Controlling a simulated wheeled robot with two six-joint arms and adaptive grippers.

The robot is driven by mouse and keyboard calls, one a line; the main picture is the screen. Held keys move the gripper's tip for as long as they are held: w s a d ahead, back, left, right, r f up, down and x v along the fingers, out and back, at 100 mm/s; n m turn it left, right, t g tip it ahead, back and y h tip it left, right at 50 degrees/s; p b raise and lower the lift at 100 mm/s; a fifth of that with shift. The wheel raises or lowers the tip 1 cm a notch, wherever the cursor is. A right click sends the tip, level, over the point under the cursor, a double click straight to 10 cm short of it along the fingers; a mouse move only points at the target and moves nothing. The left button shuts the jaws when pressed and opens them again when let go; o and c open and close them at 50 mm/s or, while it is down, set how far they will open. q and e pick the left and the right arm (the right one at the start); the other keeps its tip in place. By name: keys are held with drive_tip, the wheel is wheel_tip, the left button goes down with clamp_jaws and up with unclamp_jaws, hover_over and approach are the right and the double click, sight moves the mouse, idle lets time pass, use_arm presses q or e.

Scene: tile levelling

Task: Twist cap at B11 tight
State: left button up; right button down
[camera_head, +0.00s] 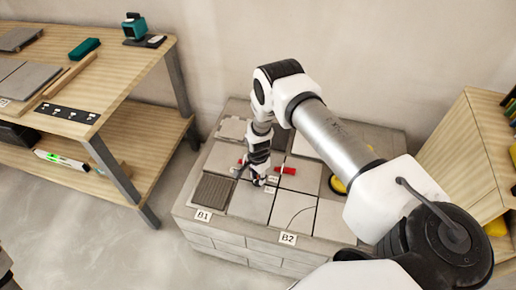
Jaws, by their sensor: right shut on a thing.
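My right gripper (262,179) points down over the tiled block (235,246), at the joint between grey tiles near the middle. It is shut on a cap, which the fingers mostly hide. Small tags lie at the fingers, but their print is too small to read, so I cannot confirm B11. A red piece (285,170) with an upright red stem (283,161) stands just right of the gripper. Another bit of red shows at its left side. My left gripper is not in view.
Tags B1 (203,215) and B2 (288,238) mark the front edge. A ribbed dark tile (212,191) lies at left. A yellow round thing (338,185) sits partly behind my arm. A wooden bench (120,66) stands left, a wooden shelf (462,140) right.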

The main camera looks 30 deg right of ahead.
drive_tip(key=c, duration=0.8)
unclamp_jaws()
wheel_tip(320, 180, up, 12)
drive_tip(key=shift+f, duration=0.1)
drive_tip(key=shift+s, duration=0.1)
